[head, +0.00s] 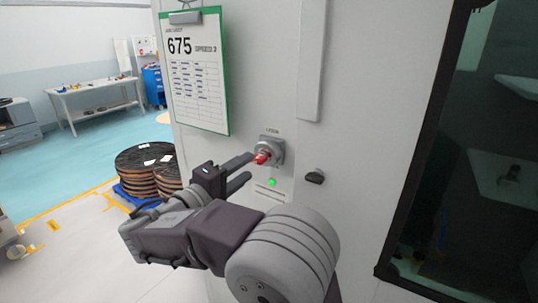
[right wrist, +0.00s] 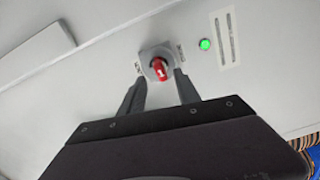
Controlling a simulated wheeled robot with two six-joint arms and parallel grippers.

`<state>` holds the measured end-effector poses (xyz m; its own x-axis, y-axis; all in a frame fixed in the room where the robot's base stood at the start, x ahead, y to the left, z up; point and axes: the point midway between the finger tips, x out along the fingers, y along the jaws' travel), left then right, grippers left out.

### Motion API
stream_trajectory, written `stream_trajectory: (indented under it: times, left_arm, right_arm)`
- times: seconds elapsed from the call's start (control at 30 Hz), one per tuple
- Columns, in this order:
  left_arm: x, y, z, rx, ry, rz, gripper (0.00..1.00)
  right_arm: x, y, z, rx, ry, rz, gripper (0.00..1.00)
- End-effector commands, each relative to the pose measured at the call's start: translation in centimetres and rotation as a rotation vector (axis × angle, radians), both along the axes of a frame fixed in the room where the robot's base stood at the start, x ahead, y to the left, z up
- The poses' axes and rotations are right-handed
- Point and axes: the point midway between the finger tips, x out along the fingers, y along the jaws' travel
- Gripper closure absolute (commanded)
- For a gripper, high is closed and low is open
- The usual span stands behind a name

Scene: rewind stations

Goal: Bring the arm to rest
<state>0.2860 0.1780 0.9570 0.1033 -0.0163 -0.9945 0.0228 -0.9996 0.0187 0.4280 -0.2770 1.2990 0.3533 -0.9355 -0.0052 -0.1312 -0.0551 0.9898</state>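My right gripper (head: 244,172) reaches in front of the white cabinet panel in the head view. It is open, its two dark fingers apart. A red rotary knob (head: 262,158) on a grey square plate is on the panel just beyond the fingertips. In the right wrist view the red knob (right wrist: 160,69) sits ahead of and between the tips of my right gripper (right wrist: 158,88). The fingers do not look closed on it. My left gripper is not in view.
A clipboard (head: 200,75) hangs upper left. Dark stacked reels (head: 147,165) stand on the floor at left. A dark glass door (head: 470,160) is at right.

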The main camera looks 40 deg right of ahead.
Motion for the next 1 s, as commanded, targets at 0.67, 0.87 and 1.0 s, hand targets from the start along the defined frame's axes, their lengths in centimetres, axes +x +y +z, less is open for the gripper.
stream_trajectory:
  times: [0.67,0.87,1.0]
  left_arm:
    - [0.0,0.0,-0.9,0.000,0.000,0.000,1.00]
    - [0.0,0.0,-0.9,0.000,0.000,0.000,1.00]
    - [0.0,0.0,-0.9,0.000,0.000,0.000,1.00]
  right_arm:
    - [-1.5,3.8,-0.6,0.013,0.022,-0.003,0.61]
    - [-3.7,0.7,-12.9,0.314,0.384,-0.017,0.61]
    - [-9.4,1.8,-24.7,0.745,0.610,-0.035,0.61]
